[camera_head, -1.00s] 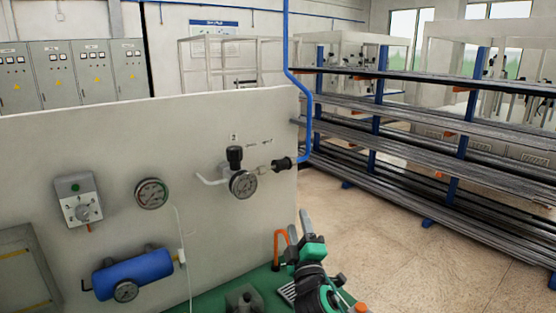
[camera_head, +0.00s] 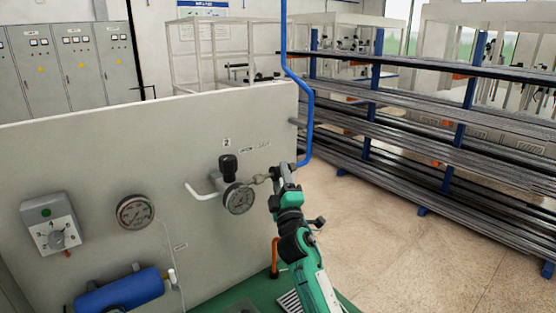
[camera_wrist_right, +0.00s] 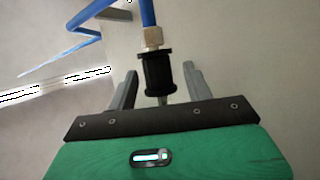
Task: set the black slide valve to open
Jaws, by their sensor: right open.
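The black slide valve (camera_wrist_right: 158,74) is a short ribbed black sleeve in the right wrist view, with a brass nut and a blue pipe above it. My right gripper (camera_wrist_right: 160,72) is open, with one grey finger on each side of the sleeve and a gap to each. In the head view my right gripper (camera_head: 284,170) is at the pipe fitting right of the gauge and hides most of the valve. Whether the valve is open or shut cannot be told. My left gripper is not in view.
A regulator with a black knob (camera_head: 228,165) and a round gauge (camera_head: 238,198) sits just left of my right gripper on the grey panel (camera_head: 120,160). The blue pipe (camera_head: 309,120) rises beside the panel's edge. A rack of bars (camera_head: 420,140) stands to the right.

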